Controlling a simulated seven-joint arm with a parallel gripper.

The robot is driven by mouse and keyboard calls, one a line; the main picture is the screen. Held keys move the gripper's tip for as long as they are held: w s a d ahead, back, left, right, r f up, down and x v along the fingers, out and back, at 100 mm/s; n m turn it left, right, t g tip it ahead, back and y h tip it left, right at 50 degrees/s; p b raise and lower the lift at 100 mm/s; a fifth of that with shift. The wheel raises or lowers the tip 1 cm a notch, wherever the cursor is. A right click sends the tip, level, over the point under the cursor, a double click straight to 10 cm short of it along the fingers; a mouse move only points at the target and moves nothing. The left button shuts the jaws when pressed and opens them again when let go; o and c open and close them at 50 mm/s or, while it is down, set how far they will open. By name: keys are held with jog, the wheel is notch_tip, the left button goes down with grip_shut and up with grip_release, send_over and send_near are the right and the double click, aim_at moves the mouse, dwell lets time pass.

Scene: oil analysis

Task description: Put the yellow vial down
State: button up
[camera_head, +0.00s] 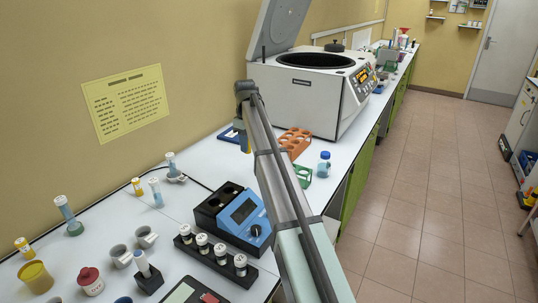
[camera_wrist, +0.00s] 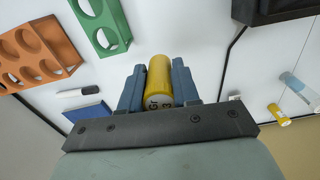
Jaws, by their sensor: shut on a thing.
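The yellow vial (camera_wrist: 160,80) is between the two blue fingers of my gripper (camera_wrist: 158,88) in the wrist view, with its marked end toward the camera. My gripper is shut on it. In the head view my gripper (camera_head: 244,140) is over the far part of the white bench, left of the orange rack, and a small bit of the yellow vial (camera_head: 246,148) shows below it. My arm hides part of the bench there. I cannot tell whether the vial touches the bench.
An orange rack (camera_head: 295,140) and a green rack (camera_head: 303,173) stand near my gripper, with a blue-capped bottle (camera_head: 323,165) to the right. A large open-lidded centrifuge (camera_head: 300,90) stands behind. A blue-and-black device (camera_head: 242,215) and a black vial rack (camera_head: 215,257) are nearer.

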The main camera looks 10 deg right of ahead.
jog(key=w+d+f+n, duration=0.1)
jog(key=w+f+n, duration=0.15)
jog(key=w, duration=1.25)
jog(key=shift+n, duration=0.25)
jog(key=shift+d+f, duration=0.2)
jog(key=shift+f, duration=4.7)
jog(key=shift+f, duration=0.1)
jog(key=o, duration=1)
jog(key=shift+w, duration=0.1)
notch_tip(320, 180, up, 12)
jog(key=shift+r, duration=0.15)
